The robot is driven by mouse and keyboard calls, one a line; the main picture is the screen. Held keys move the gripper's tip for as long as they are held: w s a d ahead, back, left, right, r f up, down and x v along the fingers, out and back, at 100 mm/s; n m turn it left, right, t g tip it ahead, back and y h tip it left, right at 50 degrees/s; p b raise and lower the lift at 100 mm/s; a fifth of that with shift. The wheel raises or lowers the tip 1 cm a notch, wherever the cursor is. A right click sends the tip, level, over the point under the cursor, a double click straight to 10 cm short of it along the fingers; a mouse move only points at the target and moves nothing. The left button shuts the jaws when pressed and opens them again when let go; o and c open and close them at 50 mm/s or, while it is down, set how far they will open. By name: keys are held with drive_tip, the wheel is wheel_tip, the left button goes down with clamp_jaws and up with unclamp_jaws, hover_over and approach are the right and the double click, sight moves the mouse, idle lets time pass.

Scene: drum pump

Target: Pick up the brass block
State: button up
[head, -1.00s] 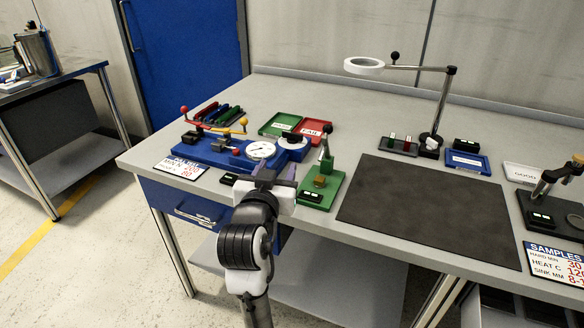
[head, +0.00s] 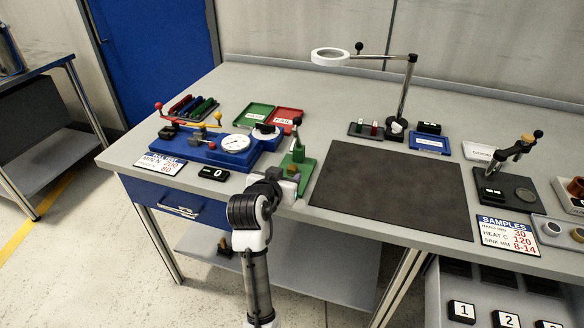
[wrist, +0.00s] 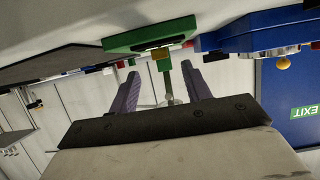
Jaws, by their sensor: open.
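A small brass-coloured block (wrist: 158,54) shows in the wrist view against the green base (wrist: 120,40), beyond my fingertips and roughly centred between them. In the head view, the green stand (head: 299,166) with its black-knobbed lever is at the front edge of the bench, and my wrist hides most of the block there. My gripper (head: 280,178) is close in front of the stand; it also shows in the wrist view (wrist: 160,78) with its two purple-grey fingers apart and nothing between them.
A blue fixture (head: 210,152) with a dial stands left of the green stand, with a black display (head: 213,173) in front. A dark mat (head: 390,190) lies to the right. Behind are green and red trays (head: 287,117). A ring lamp (head: 331,57) overhangs the bench's back.

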sight(292, 168)
drive_tip(key=p+x, duration=0.1)
drive_tip(key=x, duration=0.3)
drive_tip(key=shift+w+r+p, duration=0.15)
drive_tip(key=shift+p, duration=0.25)
drive_tip(key=shift+w+d+f, duration=0.2)
drive_tip(key=shift+w+f, duration=0.1)
drive_tip(key=shift+w, duration=0.2)
clamp_jaws()
drive_tip(key=shift+r, duration=0.1)
